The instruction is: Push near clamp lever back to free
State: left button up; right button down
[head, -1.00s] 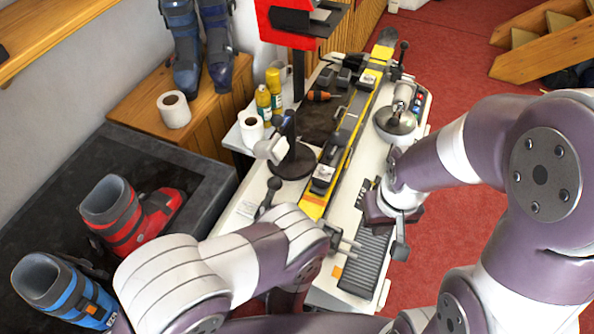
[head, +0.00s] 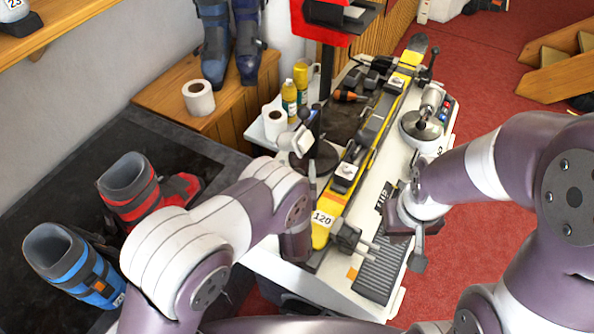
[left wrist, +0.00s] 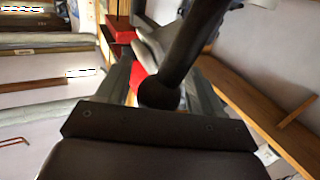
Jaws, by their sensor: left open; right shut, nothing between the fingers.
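The near clamp (head: 345,236) grips the near end of the yellow ski (head: 326,222), with two pale rods sticking out to its right. In the left wrist view, a dark lever with a round ball knob (left wrist: 160,93) stands between the fingers of my open left gripper (left wrist: 158,72), close to the palm. Contact with either finger cannot be told. In the head view my left forearm hides most of this lever and gripper. My right gripper (head: 417,250) is shut and empty, to the right of the ski beside the ribbed pad.
A far clamp lever (head: 432,64) stands at the back. Red and blue boots (head: 135,190) sit on the dark counter at left.

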pick_arm(q)
jog(key=shift+w+d, duration=0.1)
grip_shut()
